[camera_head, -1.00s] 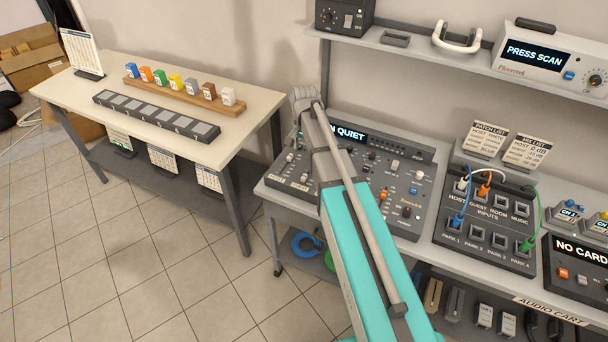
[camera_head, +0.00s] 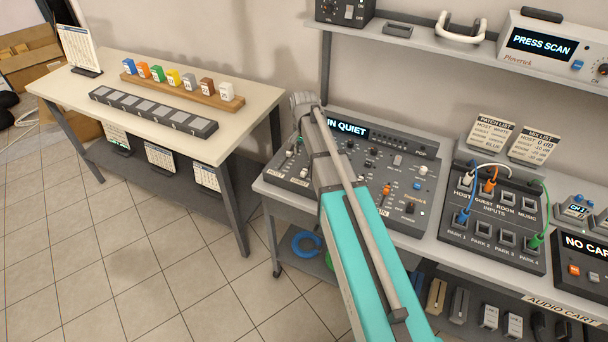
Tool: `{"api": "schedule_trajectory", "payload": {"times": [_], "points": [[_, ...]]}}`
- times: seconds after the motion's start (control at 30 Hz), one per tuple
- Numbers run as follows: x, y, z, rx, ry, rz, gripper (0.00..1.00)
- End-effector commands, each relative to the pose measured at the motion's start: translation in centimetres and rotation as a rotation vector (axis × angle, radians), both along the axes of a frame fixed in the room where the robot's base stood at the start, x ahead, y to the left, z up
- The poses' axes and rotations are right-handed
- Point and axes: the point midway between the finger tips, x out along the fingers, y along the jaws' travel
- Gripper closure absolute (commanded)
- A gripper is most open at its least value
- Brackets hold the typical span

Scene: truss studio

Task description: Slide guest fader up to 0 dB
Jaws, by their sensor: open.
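The mixing console (camera_head: 412,212) stands on the audio cart, with a lit display (camera_head: 350,129) whose readable part ends in "N QUIET". Small light fader caps (camera_head: 290,154) show at its left end. The arm's grey far end is over the console's back left corner. My gripper's fingers are hidden behind the arm, and no contact with a fader shows.
Right of the console is a patch panel (camera_head: 480,246) with plugged cables, below a patch list card (camera_head: 490,133) and mix list card (camera_head: 534,146). A shelf (camera_head: 397,42) runs above. A table (camera_head: 75,88) with coloured blocks stands left, with open floor between.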

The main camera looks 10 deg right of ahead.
Motion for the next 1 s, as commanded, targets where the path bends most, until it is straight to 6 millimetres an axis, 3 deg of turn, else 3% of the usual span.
{"api": "schedule_trajectory", "payload": {"times": [1.0], "points": [[0.0, 0.0, -7.9, 0.000, 0.000, 0.000, 0.40]]}}
